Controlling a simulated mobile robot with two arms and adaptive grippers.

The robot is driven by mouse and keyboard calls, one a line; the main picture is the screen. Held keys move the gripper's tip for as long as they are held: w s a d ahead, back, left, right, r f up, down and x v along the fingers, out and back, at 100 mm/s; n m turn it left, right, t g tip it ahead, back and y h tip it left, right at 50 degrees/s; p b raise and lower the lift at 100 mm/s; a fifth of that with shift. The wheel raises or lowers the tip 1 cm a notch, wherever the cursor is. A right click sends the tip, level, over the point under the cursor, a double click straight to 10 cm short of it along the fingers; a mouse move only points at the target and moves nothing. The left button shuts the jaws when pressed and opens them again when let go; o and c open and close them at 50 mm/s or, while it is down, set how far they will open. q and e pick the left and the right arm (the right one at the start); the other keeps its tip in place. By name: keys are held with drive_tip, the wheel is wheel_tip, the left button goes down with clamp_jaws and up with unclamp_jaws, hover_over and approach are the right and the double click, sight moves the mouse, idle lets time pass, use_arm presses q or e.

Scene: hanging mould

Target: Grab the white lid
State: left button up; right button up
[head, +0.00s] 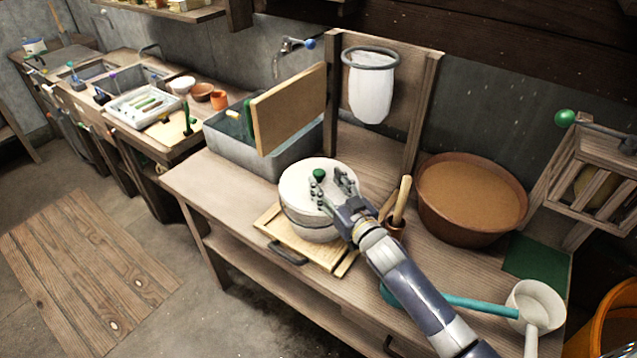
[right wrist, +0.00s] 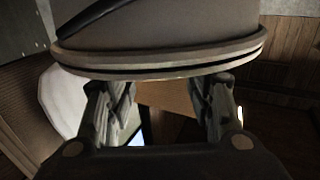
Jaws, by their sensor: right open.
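The white lid (head: 298,185) is round with a green knob (head: 320,174) and sits on a pale round pot (head: 312,228) on the bench. My right gripper (head: 330,190) is open over the right part of the lid, its fingers near the knob. I cannot tell whether they touch the lid. In the right wrist view the gripper (right wrist: 160,100) has its fingers spread with nothing between them. A rounded, rimmed body (right wrist: 170,40) fills the top there; I cannot tell which part of the pot or lid it is. My left gripper is not in view.
The pot stands on a wooden board (head: 278,225) with a dark handle. A white bag hangs in a ring (head: 371,90) behind. A grey basin (head: 235,148) holds an upright board (head: 290,108). A brown bowl (head: 470,200), a tool cup (head: 396,228) and a white ladle (head: 535,305) are at right.

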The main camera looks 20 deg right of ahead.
sight(322, 176)
drive_tip(key=w, duration=0.1)
drive_tip(key=w+p, duration=0.1)
drive_tip(key=w, duration=0.1)
drive_tip(key=shift+w+a+r, duration=0.2)
drive_tip(key=shift+w+a, duration=0.15)
drive_tip(key=shift+w, duration=0.05)
drive_tip(key=shift+w+a+f, duration=0.1)
drive_tip(key=shift+w, duration=0.45)
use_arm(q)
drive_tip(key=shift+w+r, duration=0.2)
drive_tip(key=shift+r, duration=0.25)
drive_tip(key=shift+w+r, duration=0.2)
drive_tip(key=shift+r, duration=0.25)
use_arm(e)
clamp_jaws()
